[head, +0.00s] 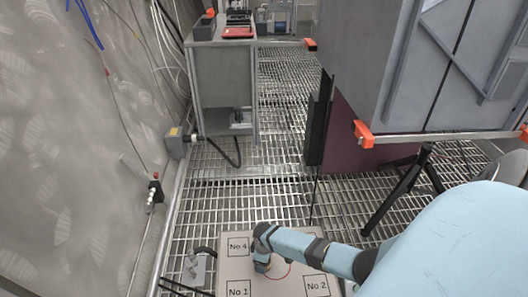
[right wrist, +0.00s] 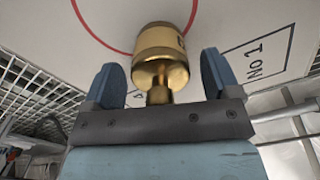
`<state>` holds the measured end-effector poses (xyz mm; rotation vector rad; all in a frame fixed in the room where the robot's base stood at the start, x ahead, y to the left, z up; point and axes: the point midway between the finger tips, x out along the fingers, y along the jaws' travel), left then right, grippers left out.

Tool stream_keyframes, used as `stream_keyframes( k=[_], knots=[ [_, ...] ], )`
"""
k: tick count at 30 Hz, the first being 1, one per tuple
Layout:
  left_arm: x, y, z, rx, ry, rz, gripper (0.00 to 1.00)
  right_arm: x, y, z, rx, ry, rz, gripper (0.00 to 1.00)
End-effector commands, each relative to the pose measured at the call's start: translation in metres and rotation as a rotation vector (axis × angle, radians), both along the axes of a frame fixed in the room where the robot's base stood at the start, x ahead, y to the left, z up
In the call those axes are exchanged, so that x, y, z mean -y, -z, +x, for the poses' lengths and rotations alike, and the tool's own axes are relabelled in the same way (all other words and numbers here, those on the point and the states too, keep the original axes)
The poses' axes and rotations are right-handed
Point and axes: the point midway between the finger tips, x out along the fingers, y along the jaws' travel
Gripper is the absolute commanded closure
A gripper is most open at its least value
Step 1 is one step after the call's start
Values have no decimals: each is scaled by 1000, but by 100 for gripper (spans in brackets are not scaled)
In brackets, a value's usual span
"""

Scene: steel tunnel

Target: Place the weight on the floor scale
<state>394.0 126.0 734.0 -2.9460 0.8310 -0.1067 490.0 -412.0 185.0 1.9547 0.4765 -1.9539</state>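The brass weight (right wrist: 160,55) stands between the two blue fingers of my right gripper (right wrist: 164,78) in the right wrist view, its narrow knob toward the camera. A gap shows on each side of it, so the gripper is open around it. The pale top of the floor scale (head: 240,268) lies behind the weight, which overlaps the edge of a red circle printed there. In the head view my right gripper (head: 262,264) is low over the scale near the No 4 mark, and the weight is hidden. My left gripper is not in view.
A grey cabinet (head: 222,85) stands at the back left with a red item (head: 238,32) on top. A large grey machine (head: 420,65) fills the right. A wall valve (head: 153,188) sticks out at left. Grated floor (head: 240,200) is open behind the scale.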

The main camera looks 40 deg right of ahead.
Motion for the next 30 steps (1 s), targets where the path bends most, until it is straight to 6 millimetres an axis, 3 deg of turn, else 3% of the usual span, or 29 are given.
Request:
stream_keyframes(
  k=[11,14,21,30],
  knots=[
    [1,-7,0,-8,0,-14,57,0,-10,0,1,0,0,17],
    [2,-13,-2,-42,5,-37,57,1,-27,0,0,0,-1,17],
    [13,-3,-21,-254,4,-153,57,0,-80,0,1,-1,0,17],
    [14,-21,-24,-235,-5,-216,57,0,-119,0,0,-1,0,17]
  ],
)
